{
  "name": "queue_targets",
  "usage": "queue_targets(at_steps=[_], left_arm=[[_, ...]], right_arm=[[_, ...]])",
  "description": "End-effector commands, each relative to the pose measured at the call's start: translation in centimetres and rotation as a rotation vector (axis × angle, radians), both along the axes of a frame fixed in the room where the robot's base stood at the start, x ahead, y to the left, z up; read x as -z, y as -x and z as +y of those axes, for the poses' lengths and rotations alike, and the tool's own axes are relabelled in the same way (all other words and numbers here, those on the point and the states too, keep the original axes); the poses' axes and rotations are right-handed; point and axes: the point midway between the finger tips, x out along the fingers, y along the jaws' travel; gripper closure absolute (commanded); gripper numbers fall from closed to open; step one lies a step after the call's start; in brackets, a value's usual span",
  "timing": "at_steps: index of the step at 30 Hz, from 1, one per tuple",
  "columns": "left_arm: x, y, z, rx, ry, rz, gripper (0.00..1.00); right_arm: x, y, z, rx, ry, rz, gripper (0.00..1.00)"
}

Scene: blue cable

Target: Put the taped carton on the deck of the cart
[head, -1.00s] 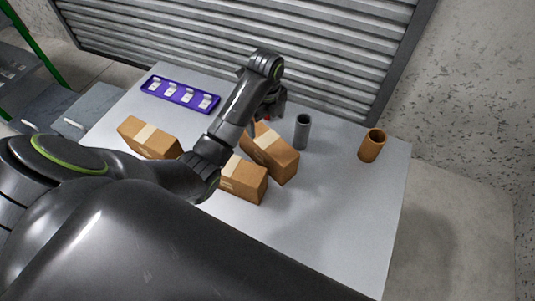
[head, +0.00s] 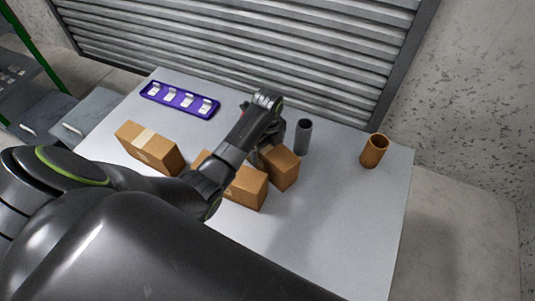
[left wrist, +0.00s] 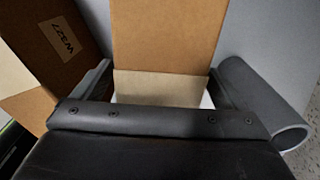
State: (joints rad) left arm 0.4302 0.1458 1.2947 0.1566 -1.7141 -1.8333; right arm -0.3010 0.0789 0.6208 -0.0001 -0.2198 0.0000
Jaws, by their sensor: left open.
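Three brown cartons stand on the grey table. The right carton (head: 283,168) is partly behind my left gripper (head: 262,133). In the left wrist view, my left gripper (left wrist: 158,88) is open, its fingers on either side of a carton with a pale tape band (left wrist: 160,88); I cannot tell if they touch it. The middle carton (head: 248,187) is partly covered by my arm. The left carton (head: 150,148) has a pale tape strip across its top. I cannot make out a cart deck for certain. My right gripper is not in view.
A grey tube (head: 303,137) stands close right of the right carton. A brown cup (head: 374,150) is near the right edge. A purple tray (head: 180,100) with pale pieces lies at the back left. A green-posted frame (head: 32,45) stands off the table's left. The front right is clear.

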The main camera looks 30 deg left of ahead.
Motion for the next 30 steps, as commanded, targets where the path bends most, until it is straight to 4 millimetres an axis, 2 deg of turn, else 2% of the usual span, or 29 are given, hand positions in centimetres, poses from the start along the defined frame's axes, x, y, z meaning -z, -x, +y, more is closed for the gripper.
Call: queue_targets(at_steps=[4,12,27,30], left_arm=[[1.37,0.09,-0.02,0.000,0.000,0.002,0.07],[1.61,0.07,0.00,0.000,0.000,0.000,0.07],[1.57,0.07,0.01,0.000,0.000,0.000,0.73],[1.44,-0.03,0.01,0.000,0.000,-0.002,0.82]], right_arm=[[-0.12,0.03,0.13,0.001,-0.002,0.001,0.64],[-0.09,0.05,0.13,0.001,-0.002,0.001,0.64],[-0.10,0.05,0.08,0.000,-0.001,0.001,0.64],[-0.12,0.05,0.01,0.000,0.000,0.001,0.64]])
